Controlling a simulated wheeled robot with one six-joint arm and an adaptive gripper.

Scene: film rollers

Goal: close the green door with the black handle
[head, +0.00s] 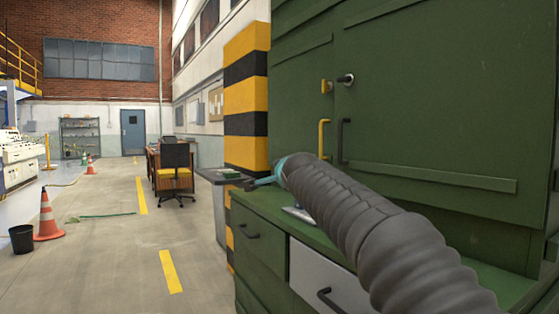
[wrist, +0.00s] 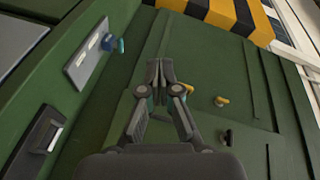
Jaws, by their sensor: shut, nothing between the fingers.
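The green door with the black handle (head: 430,95) is the right-hand door of a tall green cabinet in the head view. Its black handle (head: 345,141) is an upright bar near the door's left edge, with a round lock above it. The door looks about in line with its neighbour; I cannot tell whether a small gap stands open. The neighbouring green door (head: 300,90) has a yellow handle (head: 324,139). In the wrist view my gripper (wrist: 160,72) is shut and empty in front of green panels. In the head view my arm hides most of it.
A green counter with drawers (head: 262,248) juts out below the doors. A striped yellow-and-black pillar (head: 247,95) stands left of the cabinet. A desk chair (head: 175,172), a traffic cone (head: 47,215) and a black bin (head: 22,239) stand farther left. The floor between is mostly open.

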